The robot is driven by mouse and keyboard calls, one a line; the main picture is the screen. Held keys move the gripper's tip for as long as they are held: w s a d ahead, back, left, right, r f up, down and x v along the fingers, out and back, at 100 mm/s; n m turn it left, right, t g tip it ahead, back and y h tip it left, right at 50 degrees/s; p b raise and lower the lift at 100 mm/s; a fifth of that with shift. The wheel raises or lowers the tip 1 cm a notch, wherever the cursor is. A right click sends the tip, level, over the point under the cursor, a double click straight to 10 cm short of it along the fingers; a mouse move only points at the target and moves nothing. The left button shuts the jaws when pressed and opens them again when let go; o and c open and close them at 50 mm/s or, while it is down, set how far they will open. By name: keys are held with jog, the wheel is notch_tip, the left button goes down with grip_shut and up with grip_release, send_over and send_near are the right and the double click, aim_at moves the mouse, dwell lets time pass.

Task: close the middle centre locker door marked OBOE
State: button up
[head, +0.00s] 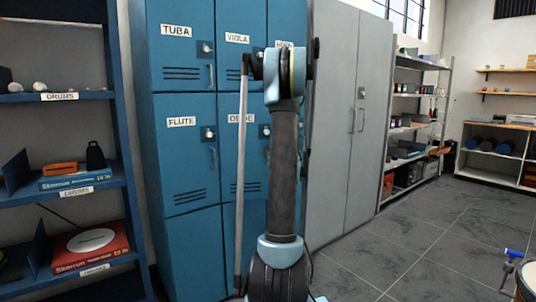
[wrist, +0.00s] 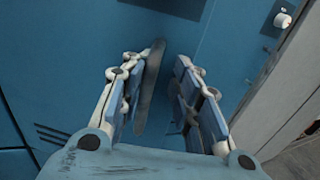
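The OBOE locker door (head: 230,158) is a blue door in the middle row, right of the FLUTE door. Its label is partly hidden by a thin upright bar, and my arm covers its right side. The visible part looks about flush with its neighbours; I cannot tell whether it stands slightly ajar. My gripper (wrist: 160,65) is open in the wrist view, facing a blue locker surface (wrist: 85,50). A long dark handle (wrist: 150,90) lies between the fingers, nearer the left one. I cannot tell whether they touch. The head view does not show the fingers clearly.
The TUBA (head: 180,55), VIOLA (head: 238,65) and FLUTE (head: 185,150) doors look shut. A tall grey cabinet (head: 345,120) stands to the right. Open tiled floor (head: 420,240) lies to the right.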

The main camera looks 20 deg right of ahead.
jog(key=shift+s+d, duration=0.1)
jog(key=shift+s, duration=0.35)
jog(key=s+a, duration=0.3)
jog(key=s, duration=0.7)
jog(key=s+a+r, duration=0.1)
jog(key=s+a, duration=0.2)
jog(key=s, duration=0.7)
dwell(1.8)
jog(key=shift+s+r, duration=0.1)
jog(key=shift+r, duration=0.05)
